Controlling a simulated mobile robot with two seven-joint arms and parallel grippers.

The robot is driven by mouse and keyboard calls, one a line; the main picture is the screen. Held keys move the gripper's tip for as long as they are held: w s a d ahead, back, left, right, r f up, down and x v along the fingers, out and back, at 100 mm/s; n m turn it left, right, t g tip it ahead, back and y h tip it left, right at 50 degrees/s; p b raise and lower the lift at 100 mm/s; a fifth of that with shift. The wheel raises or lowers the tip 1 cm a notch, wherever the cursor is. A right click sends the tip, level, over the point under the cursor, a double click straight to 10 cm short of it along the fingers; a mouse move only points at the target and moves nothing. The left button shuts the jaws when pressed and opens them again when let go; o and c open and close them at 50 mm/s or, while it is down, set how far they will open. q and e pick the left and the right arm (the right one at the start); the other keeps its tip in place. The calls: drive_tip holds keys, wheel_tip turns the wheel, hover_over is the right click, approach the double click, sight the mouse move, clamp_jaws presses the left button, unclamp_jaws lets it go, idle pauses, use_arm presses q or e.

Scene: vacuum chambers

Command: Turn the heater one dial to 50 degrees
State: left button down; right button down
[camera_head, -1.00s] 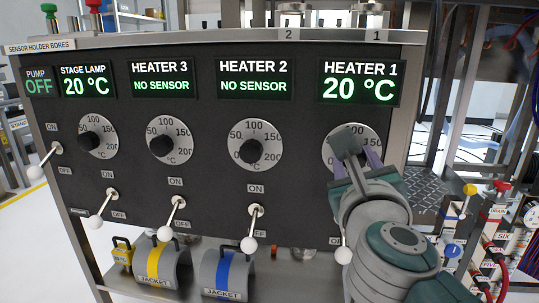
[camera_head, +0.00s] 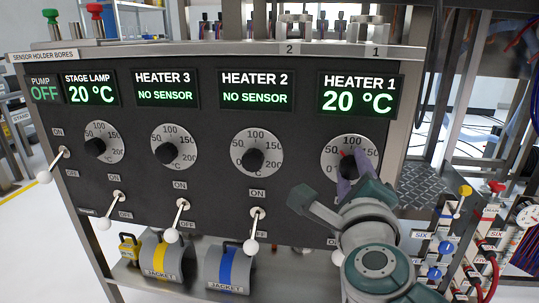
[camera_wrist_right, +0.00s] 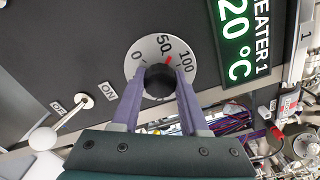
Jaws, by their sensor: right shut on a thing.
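The heater 1 dial (camera_head: 330,160) is a pale round scale with a black knob, below the heater 1 display (camera_head: 358,95), which reads 20 °C. My right gripper (camera_head: 353,172) is shut on the knob, with its purple fingers on either side. In the right wrist view the fingers (camera_wrist_right: 157,85) straddle the knob (camera_wrist_right: 160,82). The knob's red mark (camera_wrist_right: 169,60) is close to the 50, seeming slightly to its 100 side. Part of the scale is hidden behind the gripper. My left gripper is not in view.
The heater 2 dial (camera_head: 240,144) and heater 3 dial (camera_head: 163,138) sit to the left. White-knobbed levers, including heater 2's (camera_head: 255,228), stick out below the dials. Valves (camera_head: 445,247) stand at the right. Jackets (camera_head: 230,262) lie on the shelf below.

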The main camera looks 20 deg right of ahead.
drive_tip(key=shift+r+n+p, duration=0.1)
drive_tip(key=shift+n+p, duration=0.55)
drive_tip(key=shift+n, duration=1.05)
drive_tip(key=shift+c, duration=2.1)
unclamp_jaws()
drive_tip(key=shift+s, duration=0.1)
drive_tip(key=shift+s+a+p, duration=0.25)
drive_tip(key=shift+s+p, duration=0.05)
drive_tip(key=p+v, duration=0.1)
drive_tip(key=v, duration=0.8)
drive_tip(key=shift+p, duration=0.4)
